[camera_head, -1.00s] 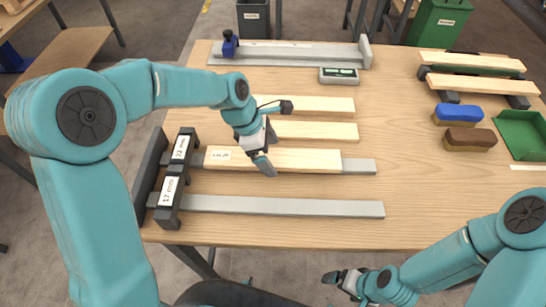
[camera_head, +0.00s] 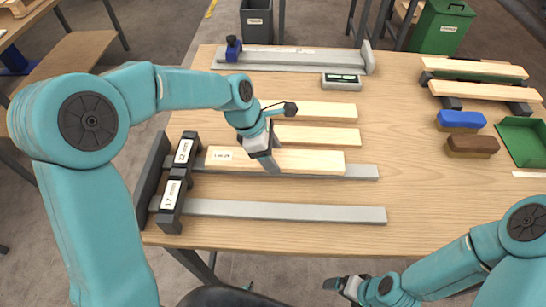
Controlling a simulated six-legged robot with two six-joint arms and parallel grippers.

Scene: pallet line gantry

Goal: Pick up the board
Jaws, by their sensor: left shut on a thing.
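The pale wooden board (camera_head: 315,161) with a white label near its left end lies along a grey metal bar (camera_head: 362,172) in the middle of the table. A strip of the bar shows along the board's near edge and beyond its right end. My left gripper (camera_head: 269,162) points down and is shut on the board near its middle. The far finger is partly hidden. My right gripper (camera_head: 343,284) is off the table's near edge at the bottom, away from the board; its jaws are too small to judge.
Two more boards (camera_head: 318,137) lie just behind. Dark end blocks (camera_head: 171,193) stand at the left, with a second grey bar (camera_head: 300,211) in front. A grey display box (camera_head: 342,83), brushes (camera_head: 471,145) and a green tray (camera_head: 521,140) are farther off. The near right table is clear.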

